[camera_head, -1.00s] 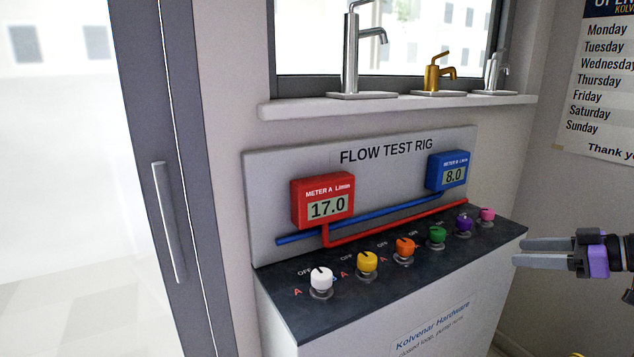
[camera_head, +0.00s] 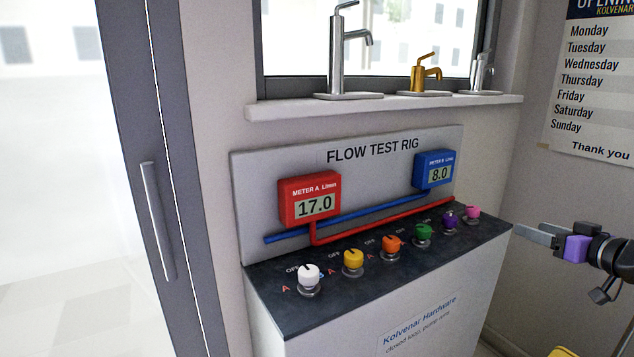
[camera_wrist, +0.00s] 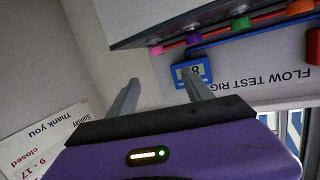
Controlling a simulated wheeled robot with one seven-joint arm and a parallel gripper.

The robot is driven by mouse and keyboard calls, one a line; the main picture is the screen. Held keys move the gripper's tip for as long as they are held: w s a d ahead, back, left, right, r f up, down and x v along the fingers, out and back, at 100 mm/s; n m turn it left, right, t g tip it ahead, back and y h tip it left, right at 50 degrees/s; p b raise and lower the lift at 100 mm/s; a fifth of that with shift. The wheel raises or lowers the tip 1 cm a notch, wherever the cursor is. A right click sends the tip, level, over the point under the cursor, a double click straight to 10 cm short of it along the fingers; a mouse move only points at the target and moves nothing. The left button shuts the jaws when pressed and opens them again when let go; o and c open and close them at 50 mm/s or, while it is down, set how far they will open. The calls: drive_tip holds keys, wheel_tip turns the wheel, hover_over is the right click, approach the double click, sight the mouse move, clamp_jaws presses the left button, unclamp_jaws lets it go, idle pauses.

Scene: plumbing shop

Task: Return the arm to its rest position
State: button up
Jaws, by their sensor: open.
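My gripper (camera_head: 535,234) is at the right edge of the head view, with grey fingers and a purple body. It is apart from the flow test rig (camera_head: 350,147) and to the right of its counter. In the wrist view the two fingers of my gripper (camera_wrist: 158,95) are spread with nothing between them. The wrist view is upside down and shows the blue meter B (camera_wrist: 191,72) beyond the fingers. My arm runs off the right edge of the head view.
The rig's dark counter (camera_head: 345,283) carries several coloured knobs, from a white knob (camera_head: 308,274) to a pink knob (camera_head: 472,212). Red meter A (camera_head: 310,200) reads 17.0; blue meter B reads 8.0. Taps stand on the window sill (camera_head: 400,104). An hours poster (camera_head: 597,80) hangs right.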

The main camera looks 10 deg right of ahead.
drive_tip(key=s+a+f+m+t+h+p, duration=0.1)
drive_tip(key=s+a+f+m+h+p, duration=0.2)
drive_tip(key=s+a+f+m+h, duration=0.7)
drive_tip(key=s+a+n+g+y+p, duration=0.1)
drive_tip(key=s+a+n+y+p, duration=0.2)
drive_tip(key=s+a, duration=1.2)
drive_tip(key=s+a+r+n+y+p, duration=0.1)
drive_tip(key=s+a+n+y+p, duration=0.2)
drive_tip(key=s+a, duration=1.2)
drive_tip(key=s+n+y, duration=0.3)
drive_tip(key=s+n, duration=0.1)
drive_tip(key=s, duration=0.4)
drive_tip(key=shift+s+g, duration=0.2)
drive_tip(key=shift+g, duration=0.2)
